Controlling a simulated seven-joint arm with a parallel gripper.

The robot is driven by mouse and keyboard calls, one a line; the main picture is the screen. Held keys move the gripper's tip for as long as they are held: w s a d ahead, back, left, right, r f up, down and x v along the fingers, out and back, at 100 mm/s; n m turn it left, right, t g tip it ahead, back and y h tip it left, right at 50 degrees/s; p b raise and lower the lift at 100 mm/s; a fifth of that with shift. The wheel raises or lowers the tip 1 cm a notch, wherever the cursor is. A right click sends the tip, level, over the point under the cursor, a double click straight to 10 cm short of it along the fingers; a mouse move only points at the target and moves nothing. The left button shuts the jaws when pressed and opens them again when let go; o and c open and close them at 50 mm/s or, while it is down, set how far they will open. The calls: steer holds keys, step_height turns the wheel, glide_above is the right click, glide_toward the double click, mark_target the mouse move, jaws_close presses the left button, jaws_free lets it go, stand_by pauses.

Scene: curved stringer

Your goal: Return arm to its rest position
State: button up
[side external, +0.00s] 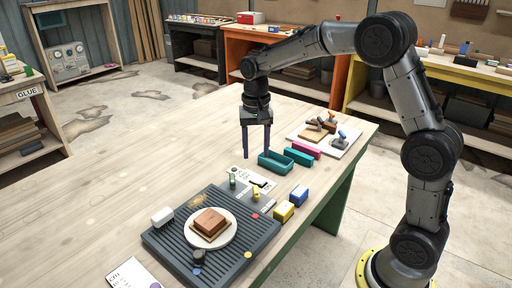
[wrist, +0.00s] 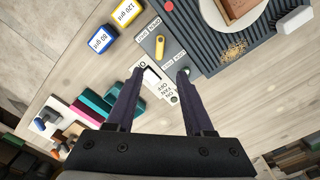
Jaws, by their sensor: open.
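My gripper (side external: 257,150) is open and empty, pointing down above the wooden table. Its two dark fingers also show in the wrist view (wrist: 160,75), spread apart with nothing between them. In the side view the right finger overlaps a teal open box (side external: 276,164); I cannot tell from this how high the fingers are above the table. My arm rises from its base at the right and reaches left over the table. On the dark ribbed board (side external: 178,248), a brown wooden block (side external: 210,222) sits on a round white plate (side external: 228,236), away from my gripper.
A yellow block (side external: 284,211) and a blue block (side external: 298,195) stand near the table's right edge. A white tray (side external: 345,149) holds several small tools. The table's left part (side external: 100,190) is clear.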

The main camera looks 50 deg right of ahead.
steer(key=shift+r, duration=0.3)
steer(key=s+a+r+n+t, duration=0.2)
steer(key=s+a+r+t, duration=0.15)
steer(key=s+r, duration=0.8)
steer(key=s+f+n+t, duration=0.1)
steer(key=s+f+n, duration=0.1)
steer(key=s, duration=0.5)
steer(key=s+a+f+n+t, duration=0.1)
steer(key=s+f+n, duration=0.2)
steer(key=s+n, duration=0.2)
steer(key=s, duration=0.2)
steer(key=shift+s, duration=0.3)
